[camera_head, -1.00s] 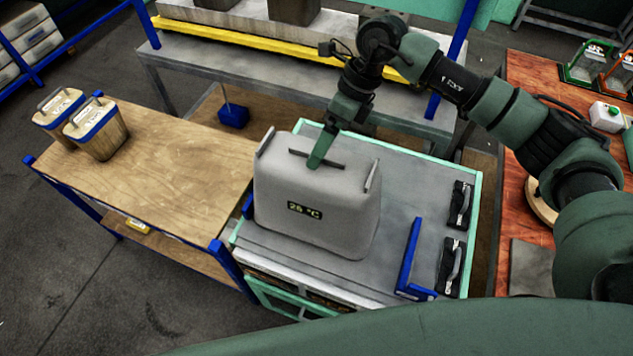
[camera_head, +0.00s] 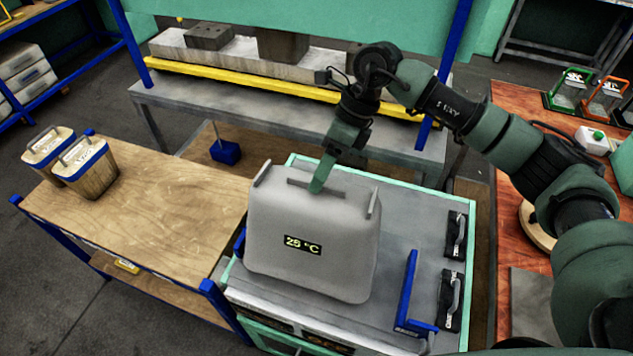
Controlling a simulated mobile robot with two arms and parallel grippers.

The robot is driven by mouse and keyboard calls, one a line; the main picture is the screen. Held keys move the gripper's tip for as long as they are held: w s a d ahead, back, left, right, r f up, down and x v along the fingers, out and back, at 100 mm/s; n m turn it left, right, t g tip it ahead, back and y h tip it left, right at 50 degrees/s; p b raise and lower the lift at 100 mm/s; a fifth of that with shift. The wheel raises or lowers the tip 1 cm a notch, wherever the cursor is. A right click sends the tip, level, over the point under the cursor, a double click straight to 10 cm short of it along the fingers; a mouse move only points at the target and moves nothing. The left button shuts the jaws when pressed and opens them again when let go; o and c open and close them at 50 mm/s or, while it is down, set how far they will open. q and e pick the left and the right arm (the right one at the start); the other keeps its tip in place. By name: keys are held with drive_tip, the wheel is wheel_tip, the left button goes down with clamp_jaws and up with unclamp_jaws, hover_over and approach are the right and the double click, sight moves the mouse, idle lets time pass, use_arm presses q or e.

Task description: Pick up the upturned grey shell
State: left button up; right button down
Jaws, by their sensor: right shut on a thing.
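The upturned grey shell (camera_head: 312,240) stands on the grey top of the green-edged cart (camera_head: 415,215), with a "25 °C" display on its front face. A dark slot or bar runs along its top, with raised strips at both sides. My right gripper (camera_head: 318,186) comes down from above and is shut on the shell at the top bar; the fingertips are partly hidden there. I cannot tell any gap between the shell and the cart top. My left gripper is not in view.
Blue angle brackets (camera_head: 408,290) and black handled blocks (camera_head: 452,300) are on the cart right of the shell. A wooden table (camera_head: 165,215) with two labelled containers stands left. A press with a yellow bar (camera_head: 290,85) is behind. A red-brown bench (camera_head: 510,215) is right.

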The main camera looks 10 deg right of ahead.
drive_tip(key=w+d+r+b, duration=0.1)
drive_tip(key=d+r+b, duration=0.1)
drive_tip(key=d, duration=0.4)
drive_tip(key=w+d+r+b, duration=0.1)
drive_tip(key=d+r+b, duration=0.1)
drive_tip(key=d+r, duration=0.2)
drive_tip(key=shift+w+d+r, duration=0.25)
drive_tip(key=shift+d+r, duration=0.15)
drive_tip(key=shift+d, duration=0.75)
